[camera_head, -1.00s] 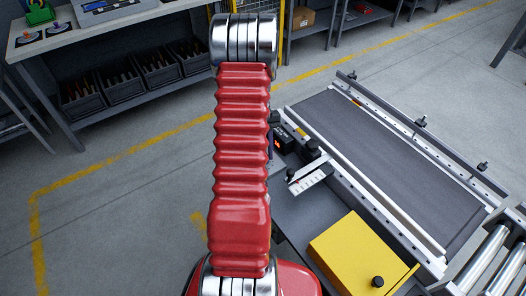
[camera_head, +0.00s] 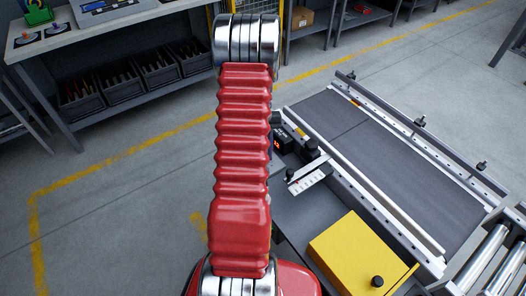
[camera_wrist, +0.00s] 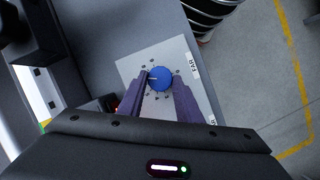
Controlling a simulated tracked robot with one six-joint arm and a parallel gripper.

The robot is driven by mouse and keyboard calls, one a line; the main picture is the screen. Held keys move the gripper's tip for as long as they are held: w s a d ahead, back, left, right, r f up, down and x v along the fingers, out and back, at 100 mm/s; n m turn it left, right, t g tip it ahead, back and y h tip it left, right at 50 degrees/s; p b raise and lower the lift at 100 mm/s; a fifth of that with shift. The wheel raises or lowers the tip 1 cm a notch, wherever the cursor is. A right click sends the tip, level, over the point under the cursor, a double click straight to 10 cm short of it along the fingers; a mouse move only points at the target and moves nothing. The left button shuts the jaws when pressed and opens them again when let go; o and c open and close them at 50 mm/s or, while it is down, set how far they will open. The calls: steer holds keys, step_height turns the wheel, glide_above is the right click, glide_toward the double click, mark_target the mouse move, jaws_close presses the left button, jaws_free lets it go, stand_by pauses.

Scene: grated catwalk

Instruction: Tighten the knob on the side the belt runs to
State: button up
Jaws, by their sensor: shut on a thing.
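In the wrist view, a round blue knob (camera_wrist: 161,75) with a pale pointer line sits on a light plate (camera_wrist: 130,67) ringed by small dark marks. My gripper (camera_wrist: 160,83) has its two purple-grey fingers closed on opposite sides of the knob. A label reading "FAR" (camera_wrist: 193,66) is beside it. A second label (camera_wrist: 211,120), partly cut off, is lower right, and any knob by it is hidden. In the head view, the dark conveyor belt (camera_head: 400,160) shows a thin cross seam. My red arm hides the knob and gripper there.
A yellow box (camera_head: 350,250) and a black box with a red display (camera_head: 279,143) stand beside the belt. Metal rails flank the belt, with rollers (camera_head: 490,262) at its near end. A bench with dark bins (camera_head: 130,80) is at the back left.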

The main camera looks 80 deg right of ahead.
steer(key=shift+d, duration=0.15)
steer(key=o, duration=1)
steer(key=shift+o, duration=0.2)
steer(key=shift+r, duration=0.1)
steer(key=v, duration=1.3)
steer(key=shift+r, duration=0.25)
